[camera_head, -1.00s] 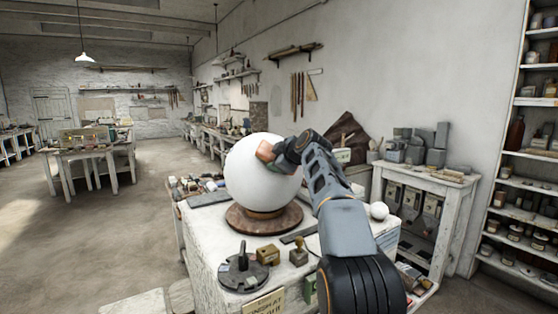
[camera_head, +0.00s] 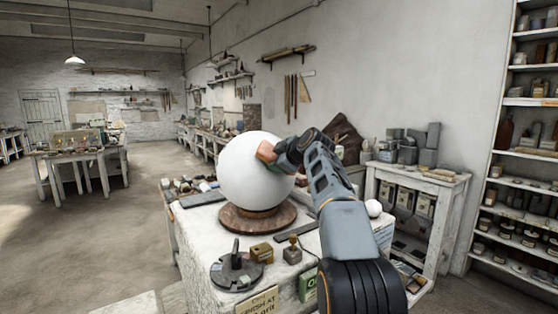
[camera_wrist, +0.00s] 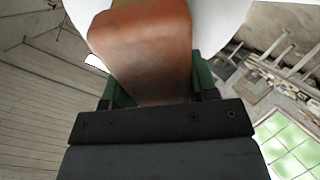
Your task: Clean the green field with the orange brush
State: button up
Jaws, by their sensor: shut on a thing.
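A large white plaster sphere (camera_head: 247,178) rests on a round brown wooden base (camera_head: 240,222) on the white worktable (camera_head: 205,262). My gripper (camera_head: 279,157) is shut on the orange brush (camera_head: 265,151) at the upper right of the sphere. The brush appears to be at the sphere's surface; I cannot tell whether it touches. In the wrist view the brush (camera_wrist: 145,45) stands between the green fingers of my gripper (camera_wrist: 152,92), in front of the white sphere (camera_wrist: 222,15). I cannot see a green field on the sphere; the brush and gripper hide part of the surface.
A dark turntable tool (camera_head: 237,272), a small brass box (camera_head: 261,252) and a wooden-knobbed block (camera_head: 292,253) stand at the table's front. The floor at left is open.

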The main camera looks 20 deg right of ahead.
jog(key=shift+w+f, duration=0.25)
jog(key=shift+w, duration=0.3)
jog(key=shift+s+d+f+b, duration=0.25)
jog(key=shift+d+f+b, duration=0.3)
jog(key=shift+d, duration=0.35)
jog(key=shift+a, duration=0.1)
jog(key=shift+w+a+r+p, duration=0.3)
jog(key=shift+a+r+p, duration=0.3)
jog(key=shift+a, duration=0.3)
jog(key=shift+w+a+r+p, duration=0.25)
jog(key=shift+a+r+p, duration=0.35)
jog(key=shift+a, duration=0.25)
